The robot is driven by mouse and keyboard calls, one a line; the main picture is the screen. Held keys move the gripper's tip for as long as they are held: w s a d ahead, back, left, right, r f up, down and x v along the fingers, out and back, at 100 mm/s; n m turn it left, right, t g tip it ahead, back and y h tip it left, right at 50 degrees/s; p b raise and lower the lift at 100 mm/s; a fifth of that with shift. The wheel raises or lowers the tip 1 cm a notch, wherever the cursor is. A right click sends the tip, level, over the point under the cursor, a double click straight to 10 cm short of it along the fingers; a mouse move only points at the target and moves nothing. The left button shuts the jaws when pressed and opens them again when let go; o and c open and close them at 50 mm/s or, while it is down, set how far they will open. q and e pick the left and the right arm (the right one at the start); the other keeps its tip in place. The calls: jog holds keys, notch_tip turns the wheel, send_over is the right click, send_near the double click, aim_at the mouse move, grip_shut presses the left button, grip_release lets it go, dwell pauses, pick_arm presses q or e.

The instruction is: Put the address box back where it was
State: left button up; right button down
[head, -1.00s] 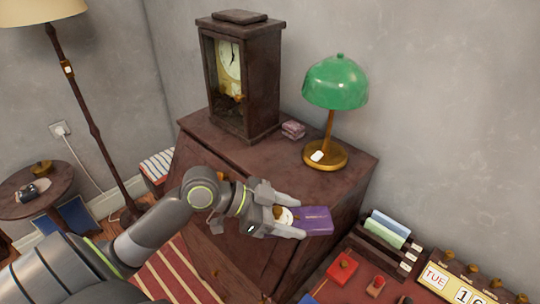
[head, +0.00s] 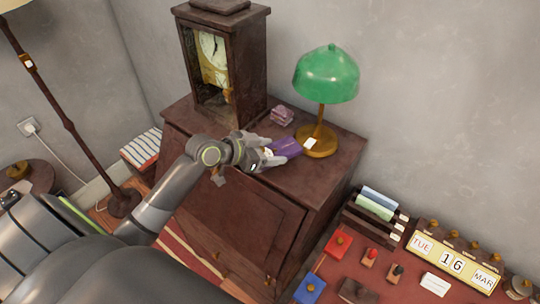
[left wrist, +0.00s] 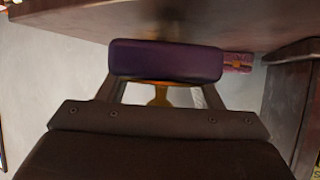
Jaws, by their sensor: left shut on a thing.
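The purple box (head: 289,146), which I take for the address box, is held at the tips of my left gripper (head: 279,154), over the top of the dark wooden desk (head: 335,162). It is in front of the green lamp's base. Whether its underside touches the desk top cannot be told. In the left wrist view the purple box (left wrist: 165,62) lies across the ends of the fingers, with the desk surface (left wrist: 245,22) along the top of the picture. My right gripper is not in view.
The green lamp (head: 326,75) stands just behind the box. A small mauve object (head: 282,115) lies beside the tall clock (head: 222,65). A letter rack (head: 377,213) and a calendar (head: 455,262) stand on a lower surface at right. The desk top's right front is clear.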

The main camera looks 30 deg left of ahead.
pick_arm(q)
notch_tip(320, 180, down, 2)
jog(key=shift+f, duration=0.45)
jog(key=o, duration=0.6)
jog(key=shift+f, duration=0.1)
jog(key=o, duration=0.4)
jog(key=shift+o, duration=0.2)
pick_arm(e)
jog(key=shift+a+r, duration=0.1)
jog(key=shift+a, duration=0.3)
